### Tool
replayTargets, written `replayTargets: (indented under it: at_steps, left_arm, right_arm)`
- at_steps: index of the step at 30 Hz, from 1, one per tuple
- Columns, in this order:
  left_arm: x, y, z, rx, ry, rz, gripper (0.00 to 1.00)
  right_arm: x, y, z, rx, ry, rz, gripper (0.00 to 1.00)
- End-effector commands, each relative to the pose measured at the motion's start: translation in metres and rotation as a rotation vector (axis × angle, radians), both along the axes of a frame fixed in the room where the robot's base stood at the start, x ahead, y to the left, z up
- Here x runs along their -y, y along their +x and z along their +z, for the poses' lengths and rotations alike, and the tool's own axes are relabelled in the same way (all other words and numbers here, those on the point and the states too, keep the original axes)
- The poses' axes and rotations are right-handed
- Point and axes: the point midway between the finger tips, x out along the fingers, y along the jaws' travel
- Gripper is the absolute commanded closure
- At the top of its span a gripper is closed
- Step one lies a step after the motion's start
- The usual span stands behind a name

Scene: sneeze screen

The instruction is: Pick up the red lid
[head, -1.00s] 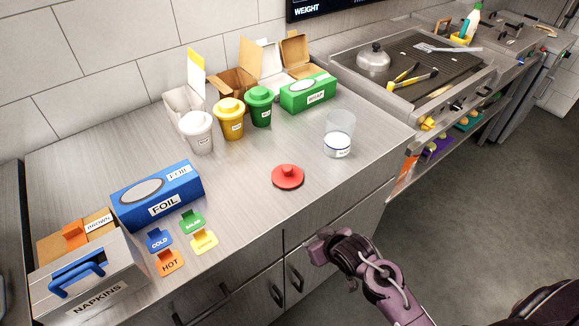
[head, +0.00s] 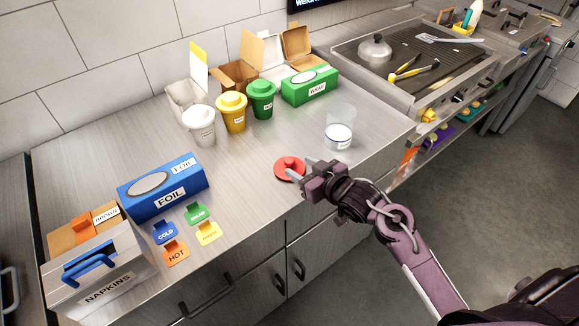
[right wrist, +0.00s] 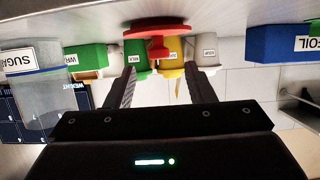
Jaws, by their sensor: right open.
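The red lid (head: 284,174) lies flat, knob up, on the steel counter near its front edge. My right gripper (head: 300,171) is open and empty. Its fingertips are right at the lid's right side in the head view and cover part of it. In the right wrist view, which is upside down, the red lid (right wrist: 155,31) is ahead of the right gripper (right wrist: 159,68). Its knob lies between the two fingers in the picture, around or just beyond the tips; I cannot tell which. My left gripper is not in view.
A clear container (head: 340,130) stands just behind and right of the gripper. White (head: 199,127), yellow (head: 231,114) and green (head: 261,100) lidded cups stand further back. A blue foil box (head: 163,188) and several label cards (head: 175,252) are to the left. Counter around the lid is bare.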

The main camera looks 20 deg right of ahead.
Motion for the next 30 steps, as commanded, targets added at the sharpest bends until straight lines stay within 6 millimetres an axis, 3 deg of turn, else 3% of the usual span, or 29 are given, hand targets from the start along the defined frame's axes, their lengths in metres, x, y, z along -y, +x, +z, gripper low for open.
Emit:
replayTargets:
  at_steps: [15, 24, 30]
  left_arm:
    - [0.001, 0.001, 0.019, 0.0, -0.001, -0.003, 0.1]
    - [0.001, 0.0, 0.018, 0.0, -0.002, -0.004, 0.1]
    - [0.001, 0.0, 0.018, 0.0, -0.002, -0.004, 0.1]
  right_arm:
    - [-0.018, 0.053, -0.022, -0.001, -0.001, -0.001, 0.51]
    - [-0.019, 0.056, -0.025, -0.001, -0.003, 0.0, 0.51]
    - [-0.019, 0.056, -0.024, -0.001, -0.003, 0.0, 0.77]
